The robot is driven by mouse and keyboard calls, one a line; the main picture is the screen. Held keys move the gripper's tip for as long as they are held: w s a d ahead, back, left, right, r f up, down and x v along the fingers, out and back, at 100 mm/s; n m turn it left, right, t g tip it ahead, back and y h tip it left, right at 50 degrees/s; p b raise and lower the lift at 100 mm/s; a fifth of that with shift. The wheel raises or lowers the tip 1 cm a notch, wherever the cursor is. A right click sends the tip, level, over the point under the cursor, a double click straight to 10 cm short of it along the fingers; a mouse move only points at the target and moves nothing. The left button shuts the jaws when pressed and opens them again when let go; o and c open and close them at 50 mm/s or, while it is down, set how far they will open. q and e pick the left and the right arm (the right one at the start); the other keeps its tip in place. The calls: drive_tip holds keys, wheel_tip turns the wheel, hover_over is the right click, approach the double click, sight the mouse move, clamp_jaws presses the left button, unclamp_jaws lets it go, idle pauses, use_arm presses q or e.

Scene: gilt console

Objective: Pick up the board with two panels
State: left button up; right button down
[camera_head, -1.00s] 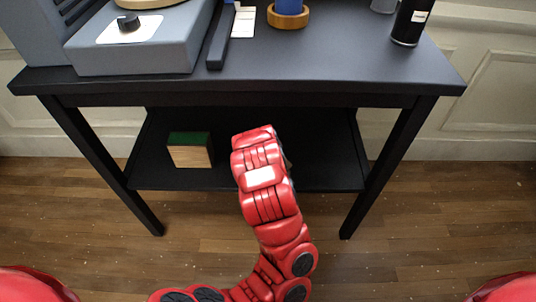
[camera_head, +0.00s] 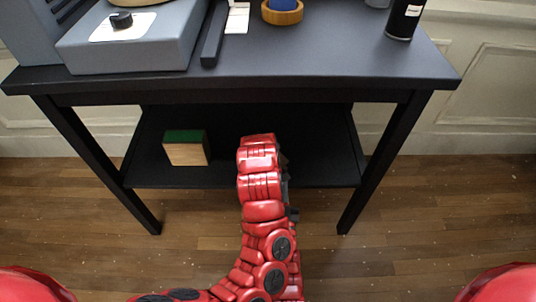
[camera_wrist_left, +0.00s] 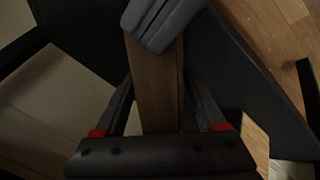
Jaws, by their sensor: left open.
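A long brown wooden piece (camera_wrist_left: 156,88) shows in the left wrist view, with a grey ridged part (camera_wrist_left: 165,20) across its far end. It may be the board; two separate panels cannot be made out. My left gripper (camera_wrist_left: 160,84) is open, with one finger on each side of the brown piece. Whether the fingers touch it is unclear. In the head view my red left arm reaches over the lower shelf (camera_head: 320,170) and hides this piece and most of the gripper. My right gripper is not in view.
A wooden block with a green top (camera_head: 187,153) sits left on the lower shelf. The black tabletop (camera_head: 300,62) overhangs the shelf and carries a grey device (camera_head: 135,48), a blue item in a wooden ring (camera_head: 283,14) and a black bottle (camera_head: 405,18). The shelf's right side looks clear.

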use_arm(q)
drive_tip(key=shift+w+d+f, duration=0.1)
drive_tip(key=shift+f, duration=0.2)
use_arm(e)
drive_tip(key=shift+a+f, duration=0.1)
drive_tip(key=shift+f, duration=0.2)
use_arm(q)
drive_tip(key=shift+c, duration=0.3)
clamp_jaws()
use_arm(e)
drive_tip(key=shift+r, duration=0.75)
use_arm(q)
drive_tip(key=shift+f, duration=0.1)
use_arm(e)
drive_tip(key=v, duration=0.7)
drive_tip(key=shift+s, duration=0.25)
